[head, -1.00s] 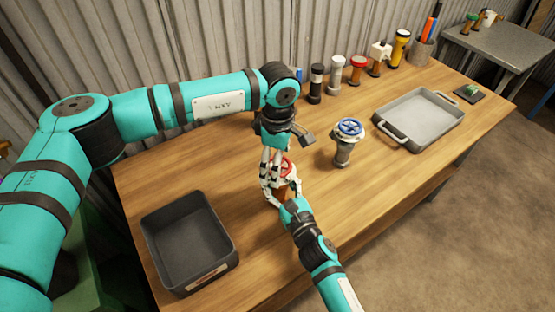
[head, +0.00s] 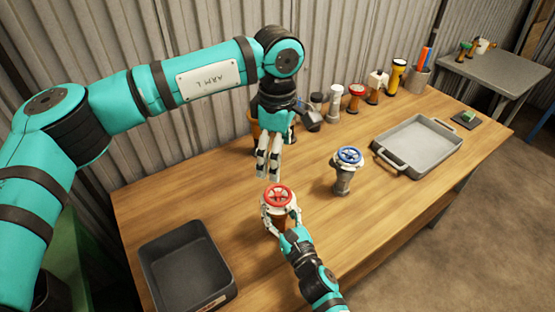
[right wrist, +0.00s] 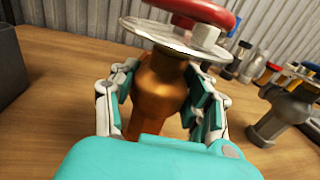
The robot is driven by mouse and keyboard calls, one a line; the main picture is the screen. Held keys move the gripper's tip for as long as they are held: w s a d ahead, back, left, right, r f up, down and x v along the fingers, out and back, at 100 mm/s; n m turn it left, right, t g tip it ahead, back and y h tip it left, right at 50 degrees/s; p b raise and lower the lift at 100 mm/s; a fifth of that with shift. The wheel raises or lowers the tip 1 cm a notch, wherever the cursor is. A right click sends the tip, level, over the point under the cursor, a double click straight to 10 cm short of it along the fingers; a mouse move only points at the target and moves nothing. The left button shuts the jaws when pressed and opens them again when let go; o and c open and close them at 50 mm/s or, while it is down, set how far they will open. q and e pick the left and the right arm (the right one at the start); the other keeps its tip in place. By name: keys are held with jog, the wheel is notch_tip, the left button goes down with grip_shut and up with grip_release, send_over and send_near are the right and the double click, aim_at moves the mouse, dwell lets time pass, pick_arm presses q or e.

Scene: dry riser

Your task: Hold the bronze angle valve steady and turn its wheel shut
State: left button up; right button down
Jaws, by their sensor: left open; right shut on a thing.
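The bronze angle valve (right wrist: 158,88) stands upright on the table, with a red wheel (head: 278,194) on top. My right gripper (head: 280,215) is shut on the valve's body below the wheel, one finger on each side in the right wrist view. My left gripper (head: 268,172) is open and empty, pointing down above and slightly behind the red wheel, apart from it. The valve's lower body is mostly hidden by my right gripper in the head view.
A grey valve with a blue wheel (head: 347,156) stands to the right. A dark bin (head: 146,258) is at the front left, and a grey tray (head: 385,157) at the right.

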jog(key=c, duration=0.5)
grip_release()
